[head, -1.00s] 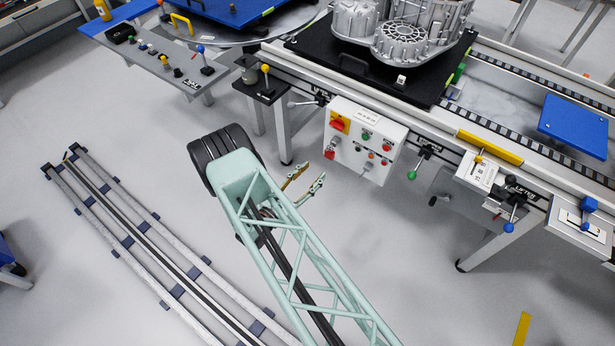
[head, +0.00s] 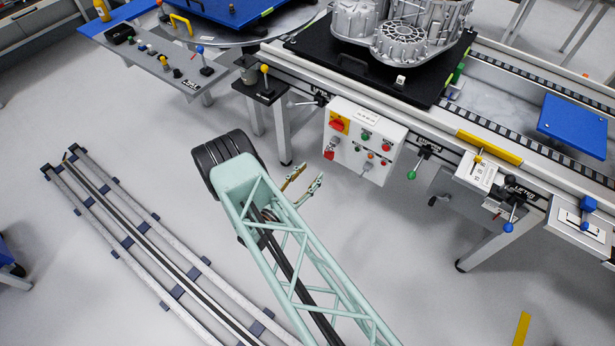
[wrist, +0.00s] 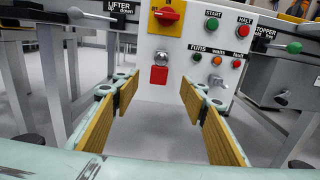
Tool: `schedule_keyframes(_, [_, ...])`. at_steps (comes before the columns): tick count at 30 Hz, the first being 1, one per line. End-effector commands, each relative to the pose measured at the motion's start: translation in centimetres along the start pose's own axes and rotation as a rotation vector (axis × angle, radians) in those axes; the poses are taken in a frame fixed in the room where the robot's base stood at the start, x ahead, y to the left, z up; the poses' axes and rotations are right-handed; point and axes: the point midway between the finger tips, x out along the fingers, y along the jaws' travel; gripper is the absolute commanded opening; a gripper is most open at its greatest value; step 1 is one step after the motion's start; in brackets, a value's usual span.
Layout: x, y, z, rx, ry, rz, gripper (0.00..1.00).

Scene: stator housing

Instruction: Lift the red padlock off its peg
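The red padlock (wrist: 159,75) hangs on the lower left of the white control box, under a round silver part (wrist: 162,57) in the wrist view. In the head view the padlock (head: 329,154) shows small at the box's lower left corner. My gripper (wrist: 153,83) is open and empty, its yellow-padded fingers spread to either side of the padlock in the picture. The fingers still appear short of the box. In the head view my gripper (head: 304,186) is below and left of the box. The peg itself is hard to make out.
The white control box (head: 352,165) carries a red rotary switch on a yellow plate (wrist: 167,14), several buttons and a silver key-like knob (wrist: 218,81) right of the padlock. Table legs stand on both sides. A green-knobbed lever (head: 412,175) sticks out at right.

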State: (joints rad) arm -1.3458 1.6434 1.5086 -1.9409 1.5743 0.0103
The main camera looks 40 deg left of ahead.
Motion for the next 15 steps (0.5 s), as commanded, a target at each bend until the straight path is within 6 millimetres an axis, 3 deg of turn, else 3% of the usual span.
schedule_keyframes(15, [6.0, -0.1, 0.0, 0.0, -0.001, -0.001, 0.4])
